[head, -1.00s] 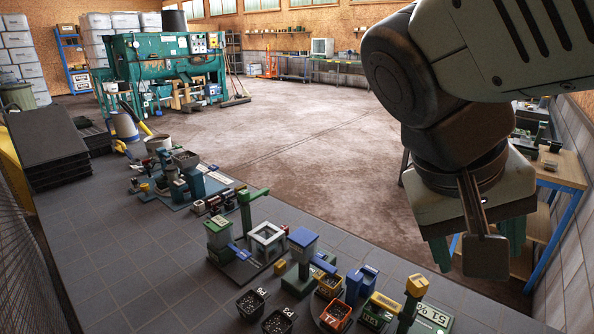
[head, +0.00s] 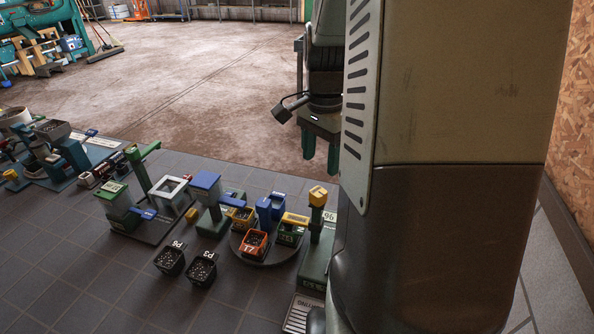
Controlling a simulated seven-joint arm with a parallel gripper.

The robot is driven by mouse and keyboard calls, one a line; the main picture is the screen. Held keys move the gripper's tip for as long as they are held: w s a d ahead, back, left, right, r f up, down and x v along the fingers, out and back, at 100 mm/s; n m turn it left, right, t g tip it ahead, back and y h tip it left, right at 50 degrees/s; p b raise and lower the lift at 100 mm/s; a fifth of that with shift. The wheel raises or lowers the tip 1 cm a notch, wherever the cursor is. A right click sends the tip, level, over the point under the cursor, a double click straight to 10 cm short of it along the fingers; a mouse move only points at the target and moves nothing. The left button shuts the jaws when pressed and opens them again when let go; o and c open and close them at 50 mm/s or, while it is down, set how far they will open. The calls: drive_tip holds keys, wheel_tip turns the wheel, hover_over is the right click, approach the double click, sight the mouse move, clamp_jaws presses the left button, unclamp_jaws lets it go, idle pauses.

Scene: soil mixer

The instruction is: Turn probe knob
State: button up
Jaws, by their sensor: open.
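In the head view a green post stand (head: 315,262) stands at the lower right with a yellow block-like knob (head: 317,196) on top. It looks like the probe knob, but I cannot read a label that says so. A plate marked 96 (head: 329,215) shows beside it, partly hidden by my arm. My gripper (head: 320,150) hangs with its two green fingers pointing down, apart and empty. In the picture it is just above the yellow knob; it appears clear of it, and the depth between them is hard to judge.
A round turntable (head: 266,262) with several small bins, one orange and marked T7 (head: 254,243), stands left of the post. Black cups P6 (head: 169,261) and P3 (head: 201,269) stand in front. A blue-topped device (head: 206,180) is farther left.

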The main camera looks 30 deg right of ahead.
sight(319, 191)
wheel_tip(319, 191, down, 9)
drive_tip(key=shift+f, duration=0.1)
drive_tip(key=shift+c, duration=0.4)
drive_tip(key=c, duration=1)
